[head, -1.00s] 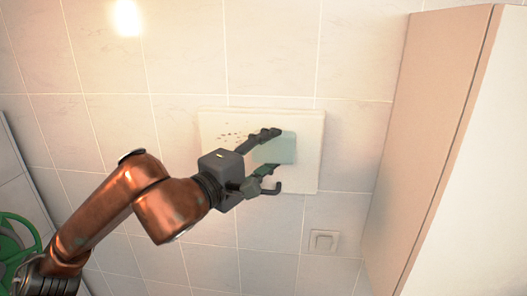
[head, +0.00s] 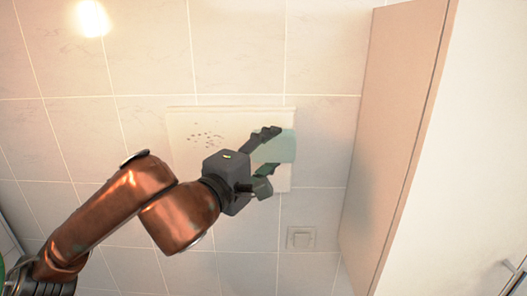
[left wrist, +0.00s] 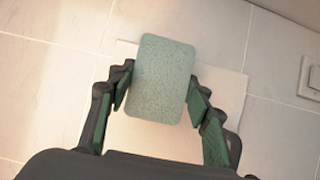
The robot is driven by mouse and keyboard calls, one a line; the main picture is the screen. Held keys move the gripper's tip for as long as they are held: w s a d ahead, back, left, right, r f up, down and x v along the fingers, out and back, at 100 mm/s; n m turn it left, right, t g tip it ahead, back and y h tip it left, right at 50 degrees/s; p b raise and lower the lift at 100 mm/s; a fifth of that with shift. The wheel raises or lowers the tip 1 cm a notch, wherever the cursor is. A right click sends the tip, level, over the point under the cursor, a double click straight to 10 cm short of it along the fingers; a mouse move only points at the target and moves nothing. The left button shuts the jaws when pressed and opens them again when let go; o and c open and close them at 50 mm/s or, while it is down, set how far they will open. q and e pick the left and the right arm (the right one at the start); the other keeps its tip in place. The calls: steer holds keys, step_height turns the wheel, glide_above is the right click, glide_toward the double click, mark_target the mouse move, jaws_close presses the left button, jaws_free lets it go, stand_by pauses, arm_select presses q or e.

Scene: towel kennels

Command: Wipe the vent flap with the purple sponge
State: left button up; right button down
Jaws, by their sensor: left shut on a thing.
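The vent flap (head: 230,120) is a cream square panel on the tiled wall, with dark specks (head: 206,140) on its left half. My left gripper (head: 267,158) is in front of its right side and shut on a sponge (head: 276,148). The sponge looks pale green, not purple, and overlaps the flap's right edge in the head view. In the left wrist view the sponge (left wrist: 165,80) sits between the fingers, with the flap (left wrist: 228,85) behind it. I cannot tell whether the sponge touches the flap. My right gripper is not in view.
A wall switch (head: 301,238) is below and right of the flap; it also shows in the left wrist view (left wrist: 311,78). A tall beige cabinet (head: 395,140) stands to the right. The tiled wall (head: 240,50) above the flap is clear.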

arm_select(q)
steer(key=shift+w+a+b, duration=0.15)
steer(key=shift+a+b, duration=0.65)
steer(key=shift+a, duration=4.4)
steer(key=shift+w+a+f, duration=0.1)
steer(key=shift+w+a, duration=0.05)
steer(key=shift+a, duration=1.3)
steer(key=shift+w+a, duration=0.1)
steer(key=shift+a, duration=1.35)
steer(key=shift+a+b, duration=0.5)
steer(key=shift+a, duration=1.55)
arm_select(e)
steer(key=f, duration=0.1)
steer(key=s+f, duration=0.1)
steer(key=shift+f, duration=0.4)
arm_select(q)
steer(key=shift+s, duration=0.1)
steer(key=s+b, duration=0.1)
steer(key=s, duration=0.5)
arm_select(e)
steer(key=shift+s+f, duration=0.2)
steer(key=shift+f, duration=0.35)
